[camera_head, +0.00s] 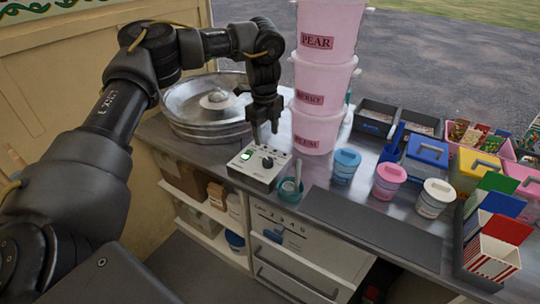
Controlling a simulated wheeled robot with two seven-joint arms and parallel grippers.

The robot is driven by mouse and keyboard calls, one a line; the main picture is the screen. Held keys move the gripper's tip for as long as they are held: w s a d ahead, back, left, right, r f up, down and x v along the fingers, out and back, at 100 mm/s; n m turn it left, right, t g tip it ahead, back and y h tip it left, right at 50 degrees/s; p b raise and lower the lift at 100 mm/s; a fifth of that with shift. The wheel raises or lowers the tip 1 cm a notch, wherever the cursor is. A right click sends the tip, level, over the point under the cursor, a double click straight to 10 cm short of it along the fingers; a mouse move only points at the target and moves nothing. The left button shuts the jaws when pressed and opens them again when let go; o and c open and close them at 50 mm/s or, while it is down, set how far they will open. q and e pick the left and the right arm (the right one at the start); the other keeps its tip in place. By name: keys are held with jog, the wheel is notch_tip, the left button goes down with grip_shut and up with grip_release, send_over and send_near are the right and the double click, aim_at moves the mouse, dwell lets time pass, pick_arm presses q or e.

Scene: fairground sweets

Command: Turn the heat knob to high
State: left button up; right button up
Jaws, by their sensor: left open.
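The control box (258,168) is a small pale unit on the metal counter, with a lit green display or lamp (246,155) at its left. The dark heat knob (267,162) stands on its top face. Its pointer and markings are too small to read. My left gripper (265,134) points down just above and behind the knob, open and empty, with a gap between its fingers and the knob. My right gripper is out of view.
A round metal pan (185,105) stands behind the box at left. Stacked pink buckets (318,130) labelled PEAR, BERRY and PLUM rise close to the right of the gripper. A teal cup (288,192) with a scoop sits beside the box. A dark mat (375,228) lies clear at the front.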

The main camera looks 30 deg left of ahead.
pick_arm(q)
send_over(267, 160)
notch_tip(267, 160, down, 4)
jog(key=shift+s+f, duration=0.1)
jog(key=shift+s, duration=0.05)
jog(key=f, duration=0.5)
jog(key=shift+w+p, duration=0.25)
jog(key=shift+p, duration=0.15)
jog(key=shift+f, duration=0.65)
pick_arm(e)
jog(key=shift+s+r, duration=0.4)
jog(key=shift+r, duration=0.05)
pick_arm(q)
jog(key=c, duration=1)
jog(key=shift+o, duration=0.2)
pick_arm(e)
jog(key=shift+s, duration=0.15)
